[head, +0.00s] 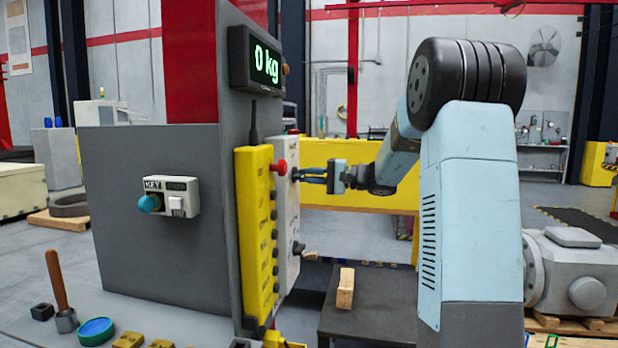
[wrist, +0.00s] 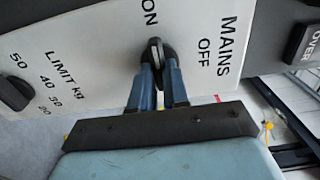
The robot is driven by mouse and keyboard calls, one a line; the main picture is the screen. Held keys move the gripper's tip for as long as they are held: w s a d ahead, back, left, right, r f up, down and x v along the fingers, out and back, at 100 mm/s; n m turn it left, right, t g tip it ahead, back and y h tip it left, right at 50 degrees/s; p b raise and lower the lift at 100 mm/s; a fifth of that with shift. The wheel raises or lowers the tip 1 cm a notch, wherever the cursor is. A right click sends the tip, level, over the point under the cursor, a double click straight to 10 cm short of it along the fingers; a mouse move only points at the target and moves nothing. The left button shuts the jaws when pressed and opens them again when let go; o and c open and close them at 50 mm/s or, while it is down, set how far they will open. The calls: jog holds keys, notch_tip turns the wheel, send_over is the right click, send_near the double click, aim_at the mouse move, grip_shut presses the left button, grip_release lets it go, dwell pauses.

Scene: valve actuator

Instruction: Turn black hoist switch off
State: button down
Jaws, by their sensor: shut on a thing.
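The black MAINS switch (wrist: 155,52) is a round knob with a raised grip on a white panel (wrist: 80,45). In the wrist view ON is printed above it and OFF to its right. Its light mark points up towards ON. My gripper (wrist: 158,70) is shut on the knob's grip, one blue finger on each side; the fingertips partly cover the knob. In the head view my gripper (head: 300,175) reaches from the right to the upper part of the white panel (head: 287,220), and the switch is mostly hidden there.
A second black knob, marked LIMIT kg (wrist: 14,94), sits on the same panel. A display (head: 266,63) reads 0 kg. A wooden block (head: 345,288) lies on a dark table below.

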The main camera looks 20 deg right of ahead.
jog(key=shift+f, duration=0.15)
jog(key=shift+a+f+m, duration=0.1)
jog(key=shift+m, duration=8.3)
jog(key=c, duration=1.1)
grip_release()
